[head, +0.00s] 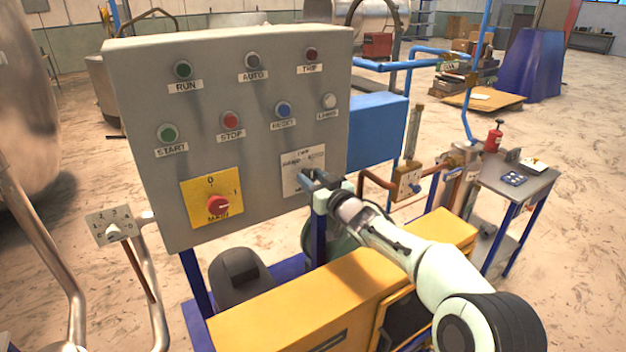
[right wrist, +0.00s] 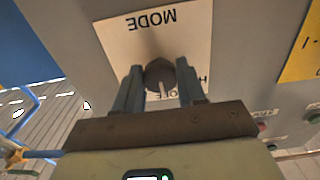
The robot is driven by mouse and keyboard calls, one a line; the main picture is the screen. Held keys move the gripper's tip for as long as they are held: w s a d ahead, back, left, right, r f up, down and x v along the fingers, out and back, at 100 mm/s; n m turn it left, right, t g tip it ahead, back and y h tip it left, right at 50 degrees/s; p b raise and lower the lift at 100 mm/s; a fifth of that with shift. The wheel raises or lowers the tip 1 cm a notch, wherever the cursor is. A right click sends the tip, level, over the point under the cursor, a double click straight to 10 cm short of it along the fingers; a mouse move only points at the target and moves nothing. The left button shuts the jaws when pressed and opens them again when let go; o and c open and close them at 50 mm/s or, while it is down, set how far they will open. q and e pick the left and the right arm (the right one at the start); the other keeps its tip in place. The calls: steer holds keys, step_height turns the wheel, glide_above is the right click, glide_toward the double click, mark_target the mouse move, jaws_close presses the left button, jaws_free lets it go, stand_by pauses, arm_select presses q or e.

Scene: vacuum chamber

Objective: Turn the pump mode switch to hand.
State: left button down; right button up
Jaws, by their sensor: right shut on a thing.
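The pump mode switch is a dark knob (right wrist: 160,74) on a pale label plate (right wrist: 125,35) reading MODE, upside down in the right wrist view. A white line on the knob points down in that view, towards partly hidden lettering at the plate's middle. An H shows to the right of it. In the head view the plate (head: 291,182) is at the lower right of the grey control panel. My right gripper (right wrist: 160,88) has its fingers on both sides of the knob and is shut on it. In the head view the gripper (head: 318,182) covers the knob. My left gripper is not in view.
The grey panel (head: 140,75) carries several buttons and lamps, and a red rotary switch (head: 218,205) on a yellow plate left of the mode switch. A yellow cabinet (head: 270,320) stands below my right arm. A blue box (head: 377,130) and pipework are to the right.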

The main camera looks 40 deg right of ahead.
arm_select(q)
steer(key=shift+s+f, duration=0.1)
arm_select(e)
steer(key=n+b, duration=0.1)
steer(key=n, duration=0.2)
steer(key=shift+n+b, duration=0.4)
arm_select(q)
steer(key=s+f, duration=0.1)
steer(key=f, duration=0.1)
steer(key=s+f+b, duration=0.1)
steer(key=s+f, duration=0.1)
arm_select(e)
steer(key=n, duration=0.4)
steer(key=shift+n, duration=0.4)
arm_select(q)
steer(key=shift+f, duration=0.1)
arm_select(e)
steer(key=shift+n, duration=0.3)
steer(key=o, duration=1.1)
steer(key=shift+c, duration=0.2)
arm_select(q)
steer(key=shift+b, duration=0.3)
